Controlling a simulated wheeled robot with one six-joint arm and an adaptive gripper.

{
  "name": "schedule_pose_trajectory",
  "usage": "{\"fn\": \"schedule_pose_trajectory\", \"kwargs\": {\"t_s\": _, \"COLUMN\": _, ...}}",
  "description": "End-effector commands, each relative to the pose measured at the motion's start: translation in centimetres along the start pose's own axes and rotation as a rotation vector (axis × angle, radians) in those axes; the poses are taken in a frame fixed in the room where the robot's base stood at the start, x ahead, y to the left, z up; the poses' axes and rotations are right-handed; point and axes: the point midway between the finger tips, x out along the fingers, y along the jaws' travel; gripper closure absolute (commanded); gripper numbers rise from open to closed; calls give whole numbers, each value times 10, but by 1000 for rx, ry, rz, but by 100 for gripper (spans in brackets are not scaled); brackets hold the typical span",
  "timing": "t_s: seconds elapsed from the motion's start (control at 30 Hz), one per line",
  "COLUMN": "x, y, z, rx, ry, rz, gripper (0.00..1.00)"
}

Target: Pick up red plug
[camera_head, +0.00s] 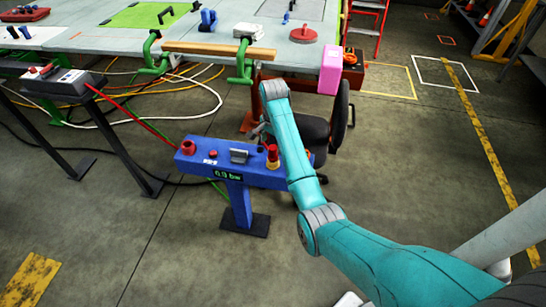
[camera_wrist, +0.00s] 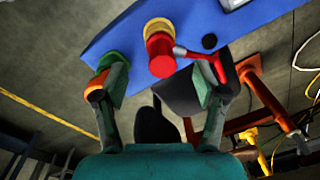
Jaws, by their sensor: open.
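A red plug-like part (camera_head: 272,160) stands at the right end of the blue stand (camera_head: 233,168). In the wrist view the same red part (camera_wrist: 162,58) sits on a brass-coloured fitting, with a grey stub and a red lever reaching right. My gripper (camera_wrist: 160,85) is open. Its two fingers are spread left and right of the red part, and nothing is held between them. The right finger overlaps the end of the red lever; I cannot tell whether they touch. In the head view my arm hides much of the gripper.
The blue stand also carries a red button (camera_head: 187,147), a grey block (camera_head: 239,155) and a pressure display. A workbench (camera_head: 205,62) with green clamps stands behind. A black chair (camera_head: 340,115) is behind my arm. Hoses cross the floor at left. The floor at right is mostly clear.

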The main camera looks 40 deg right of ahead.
Motion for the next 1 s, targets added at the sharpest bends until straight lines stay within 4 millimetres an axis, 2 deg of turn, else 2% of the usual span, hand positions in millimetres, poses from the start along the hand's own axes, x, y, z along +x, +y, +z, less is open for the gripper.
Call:
{"fn": "schedule_pose_trajectory", "kwargs": {"t_s": 0.03, "x": -12, "y": -4, "z": -6, "rx": 18, "ry": -6, "rz": 11, "gripper": 29}}
{"fn": "schedule_pose_trajectory", "kwargs": {"t_s": 0.1, "x": -24, "y": -6, "z": -12, "rx": 38, "ry": -14, "rz": 28, "gripper": 29}}
{"fn": "schedule_pose_trajectory", "kwargs": {"t_s": 0.27, "x": -33, "y": -6, "z": -17, "rx": 62, "ry": -25, "rz": 48, "gripper": 29}}
{"fn": "schedule_pose_trajectory", "kwargs": {"t_s": 0.53, "x": 5, "y": -4, "z": -15, "rx": 62, "ry": -26, "rz": 51, "gripper": 29}}
{"fn": "schedule_pose_trajectory", "kwargs": {"t_s": 0.83, "x": 27, "y": -4, "z": -13, "rx": 61, "ry": -25, "rz": 49, "gripper": 29}}
{"fn": "schedule_pose_trajectory", "kwargs": {"t_s": 1.0, "x": 50, "y": -2, "z": -8, "rx": 60, "ry": -26, "rz": 51, "gripper": 29}}
